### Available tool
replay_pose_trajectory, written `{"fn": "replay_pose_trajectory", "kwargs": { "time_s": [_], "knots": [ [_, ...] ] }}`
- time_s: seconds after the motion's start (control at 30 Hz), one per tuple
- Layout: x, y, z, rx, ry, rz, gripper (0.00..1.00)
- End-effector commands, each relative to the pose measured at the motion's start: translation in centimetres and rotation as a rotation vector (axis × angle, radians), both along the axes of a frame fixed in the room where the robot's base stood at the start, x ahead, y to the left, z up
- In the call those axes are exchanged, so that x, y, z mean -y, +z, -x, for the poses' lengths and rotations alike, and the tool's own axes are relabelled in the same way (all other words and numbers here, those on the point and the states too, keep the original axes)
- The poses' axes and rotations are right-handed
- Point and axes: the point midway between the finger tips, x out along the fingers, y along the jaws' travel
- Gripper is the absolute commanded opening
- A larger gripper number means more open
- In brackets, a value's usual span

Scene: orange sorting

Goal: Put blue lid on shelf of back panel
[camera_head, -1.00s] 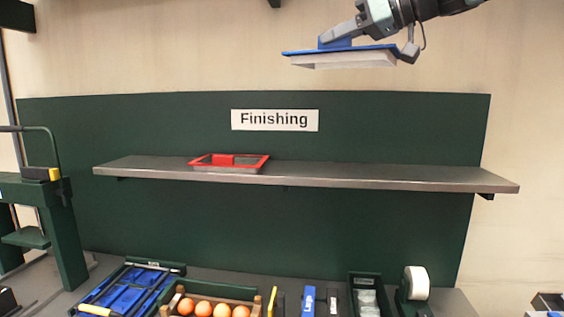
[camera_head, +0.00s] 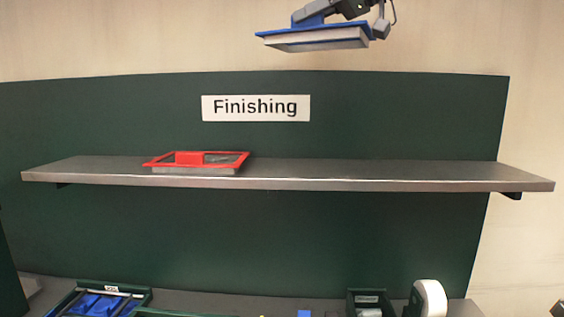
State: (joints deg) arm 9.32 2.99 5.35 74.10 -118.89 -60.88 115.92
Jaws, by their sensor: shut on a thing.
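My gripper (camera_head: 345,14) is at the top of the head view, shut on the blue lid (camera_head: 308,37). The lid is a flat blue rectangle with a pale underside, held roughly level in the air. It is above the "Finishing" sign and well above the shelf (camera_head: 400,176). The grey shelf runs across the dark green back panel (camera_head: 250,225). The upper part of the gripper is cut off by the frame's top edge.
A red-rimmed tray or lid (camera_head: 197,162) sits on the left part of the shelf. The shelf's middle and right are clear. Below, the bench holds a green-framed tray with blue parts (camera_head: 97,303), a dark bin (camera_head: 370,304) and a white tape roll (camera_head: 430,298).

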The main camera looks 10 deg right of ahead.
Motion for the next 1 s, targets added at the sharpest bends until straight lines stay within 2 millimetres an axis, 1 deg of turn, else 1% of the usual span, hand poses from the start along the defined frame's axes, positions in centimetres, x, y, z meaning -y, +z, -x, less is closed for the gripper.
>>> {"fn": "replay_pose_trajectory", "kwargs": {
  "time_s": [0.17,0.5,0.8,0.9,1.0],
  "knots": [
    [0.0,-3.7,0.0,-0.007,-0.001,-0.002,0.00],
    [0.0,-12.5,0.0,-0.008,-0.001,-0.001,0.00],
    [0.0,-20.0,0.1,-0.006,-0.002,-0.001,0.00],
    [0.0,-21.8,0.0,-0.006,-0.002,-0.002,0.00],
    [0.0,-22.9,0.0,-0.003,-0.001,-0.001,0.00]
  ]
}}
